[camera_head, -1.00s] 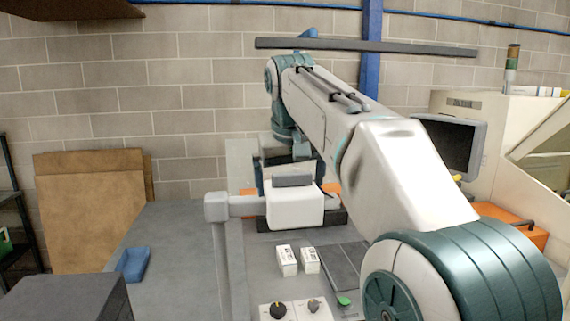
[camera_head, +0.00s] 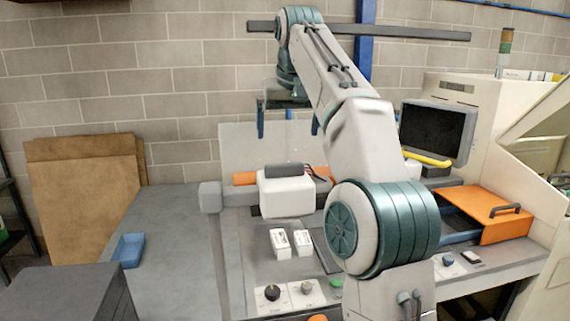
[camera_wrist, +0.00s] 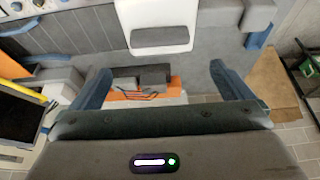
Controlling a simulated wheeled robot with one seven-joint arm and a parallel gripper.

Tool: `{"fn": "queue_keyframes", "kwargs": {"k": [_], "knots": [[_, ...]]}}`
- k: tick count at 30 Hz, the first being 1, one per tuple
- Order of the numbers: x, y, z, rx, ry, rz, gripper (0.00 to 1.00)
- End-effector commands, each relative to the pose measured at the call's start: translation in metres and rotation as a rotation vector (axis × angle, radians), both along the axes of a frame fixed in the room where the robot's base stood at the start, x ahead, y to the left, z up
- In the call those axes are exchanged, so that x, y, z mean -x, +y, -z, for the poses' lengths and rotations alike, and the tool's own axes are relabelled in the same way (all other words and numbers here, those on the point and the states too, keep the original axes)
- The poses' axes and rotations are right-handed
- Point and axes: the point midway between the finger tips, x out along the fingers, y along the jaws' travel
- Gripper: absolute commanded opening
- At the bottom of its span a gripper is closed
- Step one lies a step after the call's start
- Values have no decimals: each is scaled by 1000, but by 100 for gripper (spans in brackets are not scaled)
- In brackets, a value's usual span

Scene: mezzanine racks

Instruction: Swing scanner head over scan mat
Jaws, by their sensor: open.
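The scanner head, a white box (camera_head: 287,195) with a dark grey grip on top, is carried by a short grey arm from a post (camera_head: 210,197) on its left. It also shows in the wrist view (camera_wrist: 153,15), at the top middle. A dark flat panel (camera_head: 327,258) lies right of the head, mostly hidden by my arm; I cannot tell if it is the scan mat. My gripper (camera_head: 288,122) is raised behind and above the scanner head, apart from it. In the wrist view, its blue fingers (camera_wrist: 163,88) are spread wide with nothing held between them.
Two small white boxes (camera_head: 291,243) stand in front of the scanner head, with a knob panel (camera_head: 290,296) nearer. A blue tray (camera_head: 128,250) lies on the bench left. A monitor (camera_head: 437,132) and an orange cover (camera_head: 487,214) are right.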

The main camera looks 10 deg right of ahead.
Motion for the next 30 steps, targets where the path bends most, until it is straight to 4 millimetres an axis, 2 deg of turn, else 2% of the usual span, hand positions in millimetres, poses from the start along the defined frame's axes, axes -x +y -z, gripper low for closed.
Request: {"fn": "queue_keyframes", "kwargs": {"k": [15, 18, 24, 30], "knots": [[-32, -1, 81, 0, 4, 2, 100], [-38, -1, 92, 1, 2, 1, 100], [-43, 0, 104, 0, 0, 1, 100], [-43, 0, 106, 0, 0, 1, 100]]}}
